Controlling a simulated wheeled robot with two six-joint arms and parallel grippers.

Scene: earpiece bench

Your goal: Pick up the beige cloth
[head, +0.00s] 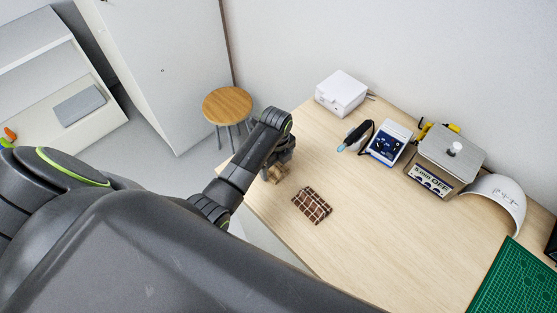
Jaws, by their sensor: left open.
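A small beige, crumpled cloth (278,175) lies near the left edge of the wooden table. My left gripper (275,164) is right above it, pointing down, and is open. The fingers are dark and small in the head view, and partly hide the cloth. I cannot tell whether they touch it. My right gripper is out of view.
A brown cloth with a pale check (311,205) lies close by on the table (380,220). A white box (341,93), a blue-faced device (389,143), a metal-lidded bath (446,160), a white curved piece (499,195) and a green mat (515,280) stand farther right. The middle is clear.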

